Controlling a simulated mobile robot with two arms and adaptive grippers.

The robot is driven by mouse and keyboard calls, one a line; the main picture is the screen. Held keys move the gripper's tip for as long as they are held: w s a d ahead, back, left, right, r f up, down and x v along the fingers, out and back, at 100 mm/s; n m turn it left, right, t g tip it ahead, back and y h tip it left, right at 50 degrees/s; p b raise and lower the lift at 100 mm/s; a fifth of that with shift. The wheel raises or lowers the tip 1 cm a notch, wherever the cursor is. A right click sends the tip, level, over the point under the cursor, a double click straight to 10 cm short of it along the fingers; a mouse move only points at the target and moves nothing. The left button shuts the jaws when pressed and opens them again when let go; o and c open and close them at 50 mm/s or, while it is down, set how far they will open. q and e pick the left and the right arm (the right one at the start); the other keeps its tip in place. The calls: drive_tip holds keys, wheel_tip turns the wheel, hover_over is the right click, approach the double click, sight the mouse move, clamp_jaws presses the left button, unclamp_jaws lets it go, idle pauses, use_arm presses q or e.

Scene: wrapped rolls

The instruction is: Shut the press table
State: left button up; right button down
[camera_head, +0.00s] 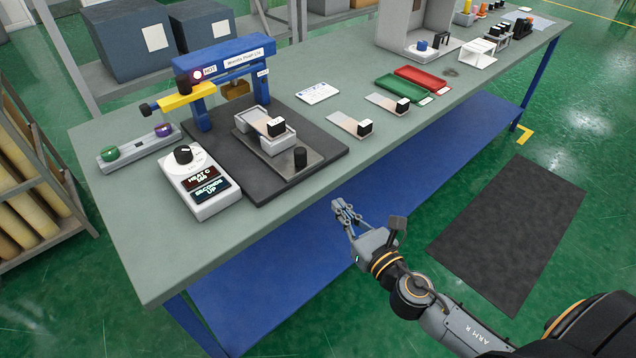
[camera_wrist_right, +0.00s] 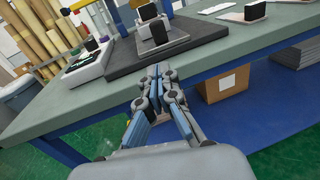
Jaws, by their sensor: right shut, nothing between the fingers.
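The press (camera_head: 222,70) has a blue frame with a yellow lever and stands on a dark base mat (camera_head: 225,178) at the left of the bench. Its metal sliding table (camera_head: 291,155) sits in front of the frame, pulled out toward the bench's front edge. The table has a black knob (camera_head: 300,158) at its front and a light tray holding a black-and-white piece. The table also shows in the right wrist view (camera_wrist_right: 165,47). My right gripper (camera_head: 340,205) is shut and empty, in front of the bench edge and apart from the table. My left gripper is not in view.
A control box (camera_head: 200,185) stands left of the press, beside a strip with green and purple buttons (camera_head: 135,147). Two plates with black blocks (camera_head: 348,125) and red and green trays (camera_head: 400,88) lie to the right. The bench's front edge lies between my gripper and the press.

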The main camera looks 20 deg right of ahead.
drive_tip(key=p, duration=0.3)
approach(283, 146)
drive_tip(key=shift+s+d, duration=0.8)
drive_tip(key=shift+d, duration=0.2)
drive_tip(key=shift+w+a, duration=0.1)
drive_tip(key=shift+w, duration=0.35)
drive_tip(key=w+a, duration=0.1)
drive_tip(key=w, duration=0.1)
drive_tip(key=w+a+b, duration=0.1)
drive_tip(key=w, duration=0.2)
drive_tip(key=w+a+b, duration=0.1)
drive_tip(key=w, duration=0.2)
drive_tip(key=shift+f, duration=0.15)
drive_tip(key=shift+w+a, duration=0.1)
drive_tip(key=shift+w, duration=0.25)
